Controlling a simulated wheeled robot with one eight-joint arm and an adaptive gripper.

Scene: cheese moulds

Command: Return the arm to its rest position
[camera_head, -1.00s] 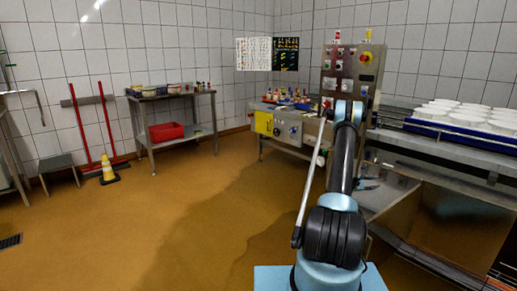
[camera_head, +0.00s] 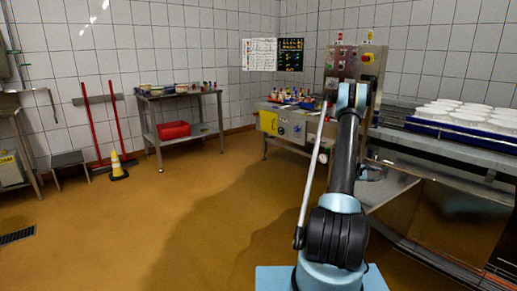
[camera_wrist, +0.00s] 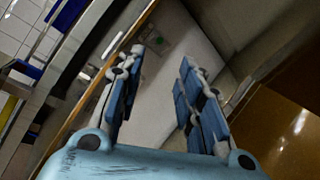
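My arm stands in front of me in the head view, its lower links upright and its elbow high in front of the steel control panel (camera_head: 345,68). My gripper is mostly hidden behind the arm in the head view; a dark part that may be it shows just right of the arm. In the wrist view my gripper (camera_wrist: 161,57) has its two blue-padded fingers well apart, with nothing between them. Past the fingers lies a pale grey surface that I cannot name.
White moulds (camera_head: 470,118) sit in a blue tray on the steel line (camera_head: 430,147) at the right, close to my arm. A side table (camera_head: 150,138) with a red bin (camera_head: 173,130) and a yellow cone (camera_head: 117,165) stand at the left. The brown floor (camera_head: 200,220) between is clear.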

